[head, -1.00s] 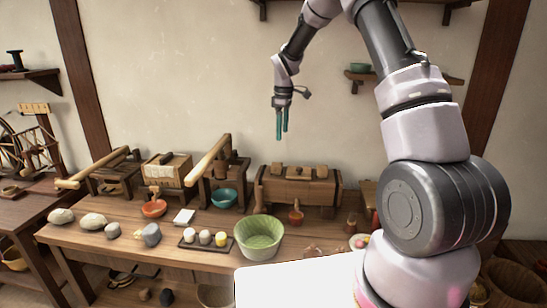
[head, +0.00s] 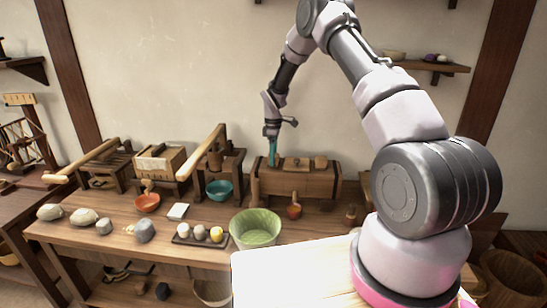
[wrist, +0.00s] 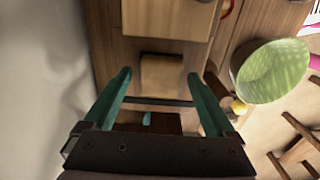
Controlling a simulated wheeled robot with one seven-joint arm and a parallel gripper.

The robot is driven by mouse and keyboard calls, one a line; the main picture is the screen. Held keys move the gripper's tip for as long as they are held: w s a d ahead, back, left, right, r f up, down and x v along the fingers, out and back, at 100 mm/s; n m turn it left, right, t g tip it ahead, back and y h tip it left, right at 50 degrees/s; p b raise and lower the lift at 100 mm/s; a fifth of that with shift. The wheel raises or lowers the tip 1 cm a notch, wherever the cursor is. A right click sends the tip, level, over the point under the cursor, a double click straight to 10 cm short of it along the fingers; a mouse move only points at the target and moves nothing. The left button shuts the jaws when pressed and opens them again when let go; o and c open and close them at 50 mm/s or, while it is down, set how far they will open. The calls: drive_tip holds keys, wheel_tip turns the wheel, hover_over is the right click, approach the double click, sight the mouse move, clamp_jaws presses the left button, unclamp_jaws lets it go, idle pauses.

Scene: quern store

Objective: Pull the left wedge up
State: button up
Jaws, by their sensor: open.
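The wedge press is a long wooden trough (head: 300,184) at the back of the workbench, with wooden blocks along its top. The left wedge (wrist: 162,76) is a small light-brown block, seen from above in the wrist view; in the head view my fingers largely hide it. My gripper (head: 272,162) is open with teal fingers pointing down at the trough's left end. In the wrist view its fingertips (wrist: 159,74) lie on either side of the wedge, with a gap showing on both sides. I cannot tell how far down the fingers reach. The right wedge (head: 321,162) stands at the other end.
A wooden press with a long lever (head: 203,150) stands close to the left of the trough. A green bowl (head: 255,229), a teal bowl (head: 219,190) and a small orange-brown pot (head: 294,211) stand nearby. A wall shelf (head: 430,65) is at upper right.

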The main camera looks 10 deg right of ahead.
drive_tip(key=shift+f, duration=0.4)
clamp_jaws()
drive_tip(key=shift+r, duration=1.75)
unclamp_jaws()
wheel_tip(320, 180, up, 11)
